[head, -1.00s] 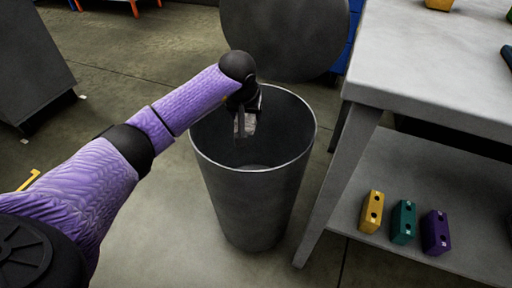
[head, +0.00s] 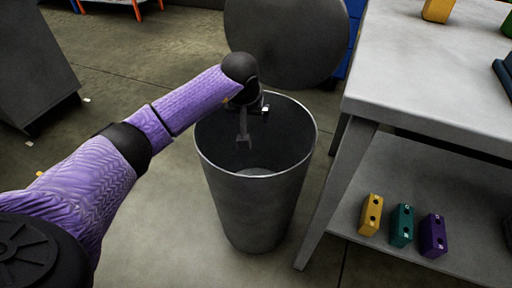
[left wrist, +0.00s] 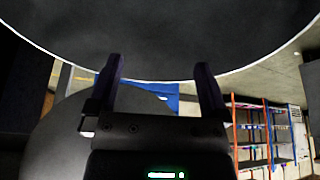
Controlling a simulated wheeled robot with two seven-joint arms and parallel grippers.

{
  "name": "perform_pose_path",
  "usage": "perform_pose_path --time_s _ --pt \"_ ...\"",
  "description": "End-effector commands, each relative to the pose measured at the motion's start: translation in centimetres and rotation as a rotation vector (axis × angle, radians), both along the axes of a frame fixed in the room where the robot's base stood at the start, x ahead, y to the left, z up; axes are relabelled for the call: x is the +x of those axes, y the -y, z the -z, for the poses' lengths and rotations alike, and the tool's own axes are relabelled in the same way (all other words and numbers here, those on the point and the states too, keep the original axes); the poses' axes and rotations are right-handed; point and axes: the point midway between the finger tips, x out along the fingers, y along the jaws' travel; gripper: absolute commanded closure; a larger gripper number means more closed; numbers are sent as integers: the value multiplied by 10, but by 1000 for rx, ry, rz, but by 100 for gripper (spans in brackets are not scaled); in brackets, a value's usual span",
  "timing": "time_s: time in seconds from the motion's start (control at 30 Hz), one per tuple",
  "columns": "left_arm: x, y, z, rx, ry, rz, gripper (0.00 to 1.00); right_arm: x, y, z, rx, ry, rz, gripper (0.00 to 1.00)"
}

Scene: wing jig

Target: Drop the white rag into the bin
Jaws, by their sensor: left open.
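The bin (head: 255,205) is a tall dark grey metal can with a round open mouth, standing on the floor left of the workbench. My left gripper (head: 246,138) hangs over and inside its mouth, fingers open. In the left wrist view the two fingers (left wrist: 160,88) are spread with nothing between them, and the bin's curved rim (left wrist: 160,78) shows beyond them. I cannot make out the white rag. A paler patch shows low inside the bin, and I cannot tell whether it is the rag or the bin's floor. My right gripper is not in view.
A large grey disc (head: 285,40) stands behind the bin. The grey workbench (head: 425,75) is close on the right, with yellow, teal and purple blocks (head: 402,225) on its lower shelf. Open floor lies to the left.

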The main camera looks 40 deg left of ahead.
Motion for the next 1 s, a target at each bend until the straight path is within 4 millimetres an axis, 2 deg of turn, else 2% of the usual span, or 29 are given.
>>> perform_pose_path --time_s 0.03,0.17,0.2,0.23,0.37,0.87,0.97,1.0 --pt "-2 1 -14 1 6 0 0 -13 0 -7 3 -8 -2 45" --pt "-8 4 -28 1 5 -1 0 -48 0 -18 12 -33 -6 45" --pt "-12 6 -45 3 10 2 0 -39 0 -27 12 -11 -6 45" --pt "-15 7 -51 3 9 1 0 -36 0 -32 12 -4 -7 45" --pt "-22 12 -65 0 4 1 0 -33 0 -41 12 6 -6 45" --pt "-24 14 -64 -5 -1 -2 0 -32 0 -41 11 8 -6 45" --pt "-30 38 -58 -188 -14 -77 0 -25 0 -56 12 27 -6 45" --pt "-36 61 -52 -370 -36 -172 0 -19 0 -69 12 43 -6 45"
